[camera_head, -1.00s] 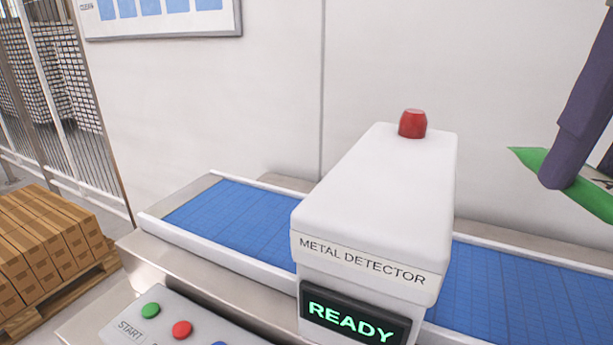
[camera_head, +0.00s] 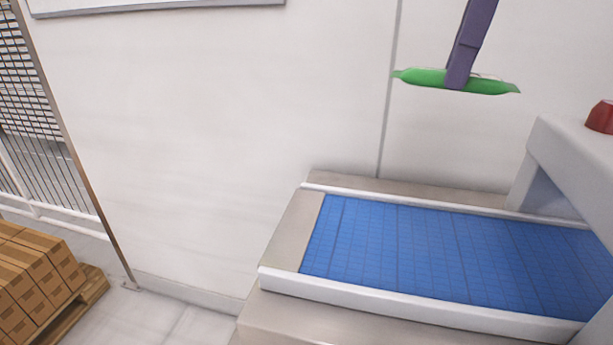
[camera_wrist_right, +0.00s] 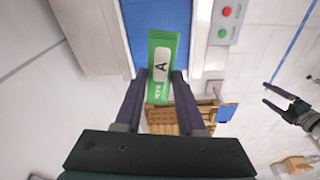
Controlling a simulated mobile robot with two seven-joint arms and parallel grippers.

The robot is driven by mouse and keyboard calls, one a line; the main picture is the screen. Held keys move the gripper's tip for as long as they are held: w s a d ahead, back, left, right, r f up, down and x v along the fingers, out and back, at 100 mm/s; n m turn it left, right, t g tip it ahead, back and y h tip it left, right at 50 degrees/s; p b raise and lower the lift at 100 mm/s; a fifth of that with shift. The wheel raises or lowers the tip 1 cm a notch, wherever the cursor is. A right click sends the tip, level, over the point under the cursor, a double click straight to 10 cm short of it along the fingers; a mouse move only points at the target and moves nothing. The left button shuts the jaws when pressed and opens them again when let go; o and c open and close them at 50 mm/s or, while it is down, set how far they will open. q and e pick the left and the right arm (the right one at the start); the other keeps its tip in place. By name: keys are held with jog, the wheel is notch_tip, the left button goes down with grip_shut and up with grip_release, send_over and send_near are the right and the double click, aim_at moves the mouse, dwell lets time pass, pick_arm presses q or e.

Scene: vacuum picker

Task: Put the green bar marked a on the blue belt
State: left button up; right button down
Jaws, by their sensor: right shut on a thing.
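The green bar (camera_head: 425,76) is held in the air against the wall backdrop, above and behind the blue belt (camera_head: 400,240) in the head view. My right gripper (camera_head: 458,80) is shut on it around its middle. In the right wrist view the bar (camera_wrist_right: 160,65) lies between the fingertips of my right gripper (camera_wrist_right: 159,76), with a black A on its pale label. The end of the blue belt (camera_wrist_right: 150,15) shows beyond and below it there. My left gripper (camera_wrist_right: 267,94) shows only at the right of the wrist view, with its fingers apart and empty.
The metal detector (camera_head: 575,165) with a red lamp (camera_head: 600,118) spans the belt at the right. White rails (camera_head: 400,310) edge the belt. A pallet of boxes (camera_head: 35,275) stands on the floor at left. The near belt stretch is clear.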

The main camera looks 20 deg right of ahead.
jog(key=shift+w+d+f+n, duration=0.15)
jog(key=shift+w+d+n, duration=0.2)
jog(key=shift+n, duration=0.45)
send_over(410, 243)
jog(key=f, duration=1.5)
jog(key=shift+s+d+b, duration=0.2)
jog(key=shift+b, duration=0.2)
notch_tip(410, 243, down, 5)
jog(key=shift+r, duration=0.1)
jog(key=shift+f, duration=0.2)
jog(key=shift+f, duration=0.1)
jog(key=c, duration=0.5)
grip_release()
